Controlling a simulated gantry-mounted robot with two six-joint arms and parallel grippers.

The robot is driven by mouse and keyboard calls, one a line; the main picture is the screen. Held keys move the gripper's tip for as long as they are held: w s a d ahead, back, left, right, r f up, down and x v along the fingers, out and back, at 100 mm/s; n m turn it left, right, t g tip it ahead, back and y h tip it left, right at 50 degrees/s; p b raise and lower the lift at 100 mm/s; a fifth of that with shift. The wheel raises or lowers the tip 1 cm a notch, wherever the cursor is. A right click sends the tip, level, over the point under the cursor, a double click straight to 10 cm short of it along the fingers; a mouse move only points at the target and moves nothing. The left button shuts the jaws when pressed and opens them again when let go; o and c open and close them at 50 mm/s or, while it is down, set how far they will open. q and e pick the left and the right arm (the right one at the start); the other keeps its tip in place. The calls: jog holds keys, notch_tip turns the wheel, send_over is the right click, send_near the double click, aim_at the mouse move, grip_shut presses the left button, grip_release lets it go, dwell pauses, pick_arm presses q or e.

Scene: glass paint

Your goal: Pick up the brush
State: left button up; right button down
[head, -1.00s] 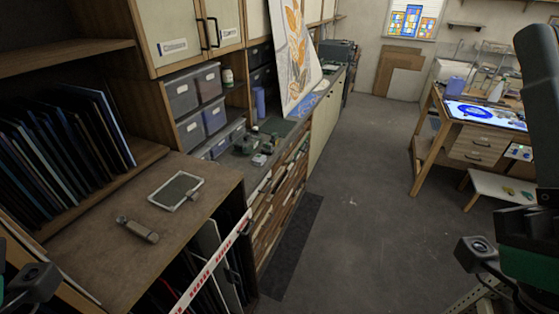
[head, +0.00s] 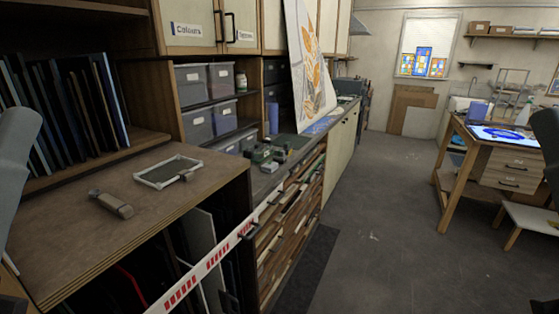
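I cannot make out a brush in the head view; any brush among the small items on the far tables is too small to tell. A wooden worktable (head: 513,161) stands at the right with a glowing panel (head: 500,135) on top, and a blue shape lies on that panel. A purple-blue container (head: 477,113) stands near its back. Only grey pieces of my arms show at the left and right edges. Neither gripper's fingers can be seen.
A brown cabinet top at the left holds a small grey block (head: 111,204) and a framed panel (head: 168,171). A red-and-white striped bar (head: 215,257) runs along its front. A low white table (head: 532,218) stands at right. The grey floor (head: 385,230) between is clear.

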dwell(0.3)
grip_release()
dwell(0.4)
